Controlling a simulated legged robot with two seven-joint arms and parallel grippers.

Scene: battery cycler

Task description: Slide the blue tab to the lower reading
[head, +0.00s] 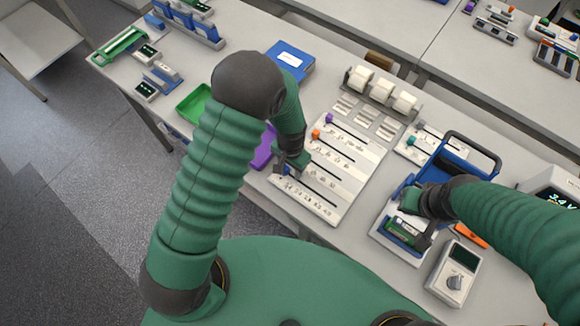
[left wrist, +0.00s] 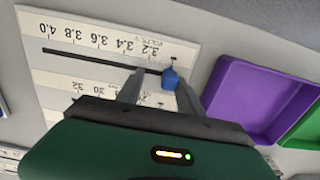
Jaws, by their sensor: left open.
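The blue tab (left wrist: 171,78) sits on a dark slot in the white slider board (left wrist: 60,80), at the slot's right end in the left wrist view, just beyond the upside-down 3.2 mark. The scale runs up to 4.0 at the left. My left gripper (left wrist: 161,75) is open, with its fingers on either side of the tab; contact is unclear. In the head view my left gripper (head: 284,170) is over the near-left end of the board (head: 345,185) and largely hides the tab. My right gripper (head: 412,202) is at a blue-framed device (head: 385,238); its fingers are unclear.
A purple tray (left wrist: 250,98) lies close beside the board, with a green tray (head: 193,103) further left. Purple (head: 329,118) and orange (head: 316,133) tabs sit on neighbouring slots. A roll holder (head: 382,92) stands behind the board.

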